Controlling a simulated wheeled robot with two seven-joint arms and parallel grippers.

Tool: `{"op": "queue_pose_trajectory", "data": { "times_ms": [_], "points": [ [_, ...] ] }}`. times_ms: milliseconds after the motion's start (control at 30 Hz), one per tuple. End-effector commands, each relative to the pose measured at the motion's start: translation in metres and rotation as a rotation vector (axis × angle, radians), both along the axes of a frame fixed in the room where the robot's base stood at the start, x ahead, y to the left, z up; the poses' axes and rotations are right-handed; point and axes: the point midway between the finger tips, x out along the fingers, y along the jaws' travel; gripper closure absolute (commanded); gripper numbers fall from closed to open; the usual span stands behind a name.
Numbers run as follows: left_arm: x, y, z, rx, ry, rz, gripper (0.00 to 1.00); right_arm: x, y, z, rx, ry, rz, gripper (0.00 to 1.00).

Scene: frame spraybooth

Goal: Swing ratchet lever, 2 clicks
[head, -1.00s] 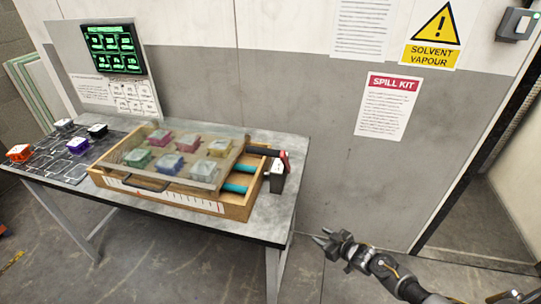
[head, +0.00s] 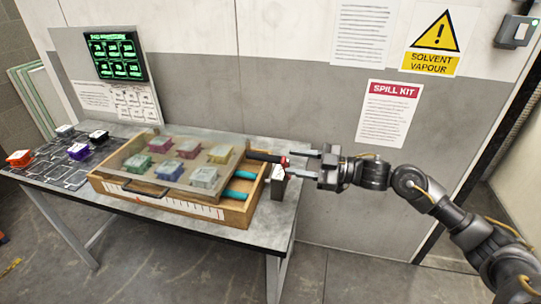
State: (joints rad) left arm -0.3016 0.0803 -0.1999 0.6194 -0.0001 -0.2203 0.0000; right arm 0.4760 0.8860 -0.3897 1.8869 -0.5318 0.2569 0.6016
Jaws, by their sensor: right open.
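The lever (head: 265,157) is a black bar with a red end, at the back right corner of a shallow wooden box (head: 237,212) on the table. It points right, past the box's edge. My right gripper (head: 298,164) is open, with its two fingers pointing left toward the lever's red end. The fingertips are close to that end; I cannot tell whether they touch it or reach around it. Nothing is seen held. My left gripper is out of view.
A small box with a pale top (head: 278,187) stands just below the lever's end. A clear cover (head: 153,170) lies over several coloured blocks in the wooden box. Teal rollers (head: 240,174) show beside it. A dark mat (head: 62,172) with several blocks lies left. The wall is behind.

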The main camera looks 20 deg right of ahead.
Motion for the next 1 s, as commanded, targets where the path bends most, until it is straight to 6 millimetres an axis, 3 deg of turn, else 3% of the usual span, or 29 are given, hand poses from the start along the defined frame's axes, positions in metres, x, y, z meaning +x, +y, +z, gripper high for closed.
{"op": "queue_pose_trajectory", "data": {
  "times_ms": [200,400,800,1000],
  "points": [
    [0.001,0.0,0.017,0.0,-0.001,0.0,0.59,0.023,0.036,0.004,0.003,-0.001,0.0,0.59],
    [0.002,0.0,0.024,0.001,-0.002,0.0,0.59,0.037,0.057,0.002,0.002,0.0,-0.001,0.59],
    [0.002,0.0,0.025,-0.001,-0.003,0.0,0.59,0.041,0.064,0.0,0.0,-0.001,-0.002,0.59],
    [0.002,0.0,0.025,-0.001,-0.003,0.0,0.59,0.041,0.064,0.0,-0.001,-0.001,-0.002,0.82]
  ]
}}
